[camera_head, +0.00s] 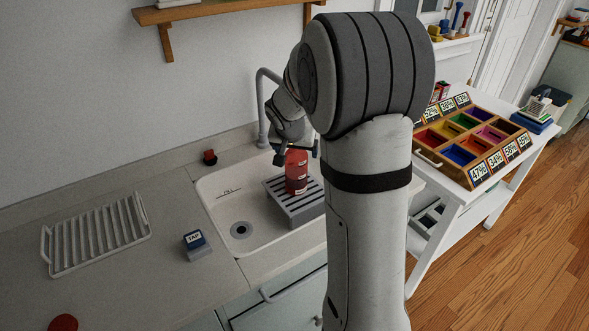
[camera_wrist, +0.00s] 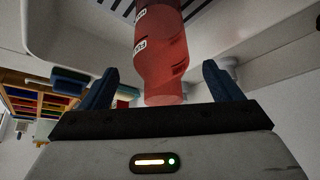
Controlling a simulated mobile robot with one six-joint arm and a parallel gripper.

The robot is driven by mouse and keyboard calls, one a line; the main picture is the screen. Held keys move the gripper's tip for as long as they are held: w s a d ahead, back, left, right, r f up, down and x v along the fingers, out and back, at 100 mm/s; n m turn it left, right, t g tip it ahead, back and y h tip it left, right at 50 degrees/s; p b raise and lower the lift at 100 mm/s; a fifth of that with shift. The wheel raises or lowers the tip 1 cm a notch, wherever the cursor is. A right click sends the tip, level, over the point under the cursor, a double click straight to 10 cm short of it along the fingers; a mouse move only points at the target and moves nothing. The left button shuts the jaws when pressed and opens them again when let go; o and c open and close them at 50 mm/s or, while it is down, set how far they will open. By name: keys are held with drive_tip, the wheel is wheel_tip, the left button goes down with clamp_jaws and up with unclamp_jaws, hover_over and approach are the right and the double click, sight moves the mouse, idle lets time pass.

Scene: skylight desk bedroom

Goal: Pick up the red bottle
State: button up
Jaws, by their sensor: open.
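The red bottle (camera_head: 296,172) stands upright on a grey slatted rack (camera_head: 291,206) in the sink. My gripper (camera_head: 296,152) is at the bottle's upper part, with its fingers on either side. In the wrist view, the red bottle (camera_wrist: 160,55) lies between the two open blue fingers of my gripper (camera_wrist: 168,88), with a gap visible on each side. White labels with dark letters show on the bottle. Part of the rack is hidden behind my arm in the head view.
The white sink (camera_head: 215,190) has a grey faucet (camera_head: 262,105) behind it. A drying rack (camera_head: 95,235), a small box marked TAP (camera_head: 195,243) and a red knob (camera_head: 209,157) are on the counter. A table with coloured bins (camera_head: 470,140) stands right.

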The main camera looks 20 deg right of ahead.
drive_tip(key=x, duration=0.4)
drive_tip(key=shift+w, duration=0.1)
drive_tip(key=shift+c, duration=0.3)
drive_tip(key=c, duration=1.5)
drive_tip(key=shift+c, duration=1.2)
drive_tip(key=shift+r, duration=0.2)
